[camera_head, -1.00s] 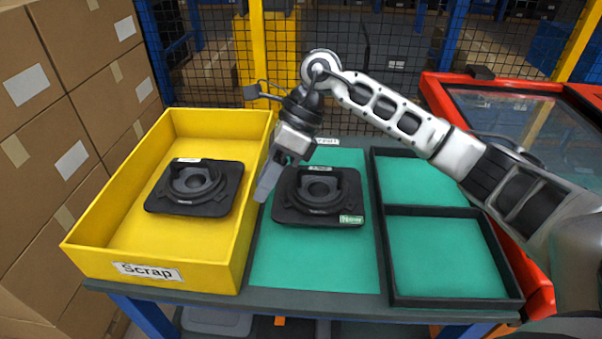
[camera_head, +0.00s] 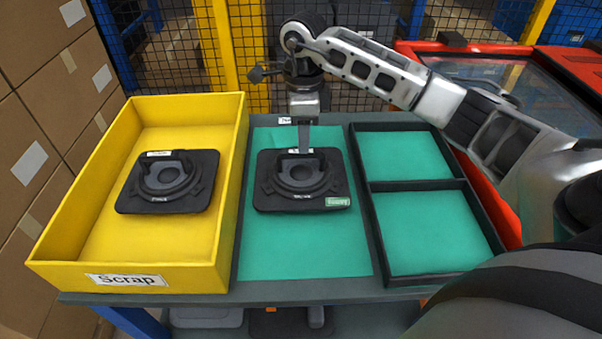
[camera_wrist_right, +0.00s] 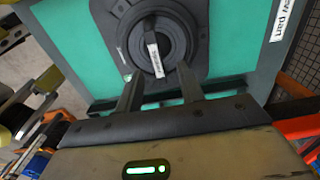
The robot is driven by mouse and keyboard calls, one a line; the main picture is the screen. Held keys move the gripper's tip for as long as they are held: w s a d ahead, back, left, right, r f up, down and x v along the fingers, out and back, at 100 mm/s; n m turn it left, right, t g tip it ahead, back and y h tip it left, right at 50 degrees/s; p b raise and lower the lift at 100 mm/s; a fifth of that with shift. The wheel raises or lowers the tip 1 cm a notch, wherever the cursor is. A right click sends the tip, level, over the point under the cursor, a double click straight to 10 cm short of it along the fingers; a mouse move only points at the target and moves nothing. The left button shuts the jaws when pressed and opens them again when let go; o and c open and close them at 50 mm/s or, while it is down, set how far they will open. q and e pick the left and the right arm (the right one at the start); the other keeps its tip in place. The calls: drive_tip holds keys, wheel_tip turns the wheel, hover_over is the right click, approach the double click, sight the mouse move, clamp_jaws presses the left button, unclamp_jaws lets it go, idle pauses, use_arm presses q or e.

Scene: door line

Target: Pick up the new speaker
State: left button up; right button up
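The new speaker (camera_head: 300,182) is a black square plate with a round cone, a raised handle and a green tag. It lies flat on the green mat in the middle of the table. My right gripper (camera_head: 304,150) points down at the speaker's far edge, by its handle. In the right wrist view the speaker (camera_wrist_right: 165,35) lies ahead of the open right gripper (camera_wrist_right: 160,75), whose two fingers are apart. The labelled handle (camera_wrist_right: 152,50) lines up with the gap between them; contact cannot be told. My left gripper is not in view.
A similar black speaker (camera_head: 167,182) lies in the yellow Scrap bin (camera_head: 232,190) on the left. A black-rimmed tray (camera_head: 377,230) with two empty green compartments stands on the right. Cardboard boxes (camera_head: 40,150) stand at far left, and a mesh fence (camera_head: 345,50) behind.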

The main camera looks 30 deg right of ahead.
sight(301, 169)
drive_tip(key=shift+a+f+p, duration=0.15)
drive_tip(key=shift+f+p, duration=0.15)
drive_tip(key=shift+f, duration=1.05)
drive_tip(key=shift+a+f+p, duration=0.15)
drive_tip(key=shift+f+p, duration=0.1)
drive_tip(key=shift+f, duration=1.1)
clamp_jaws()
drive_tip(key=shift+r, duration=0.15)
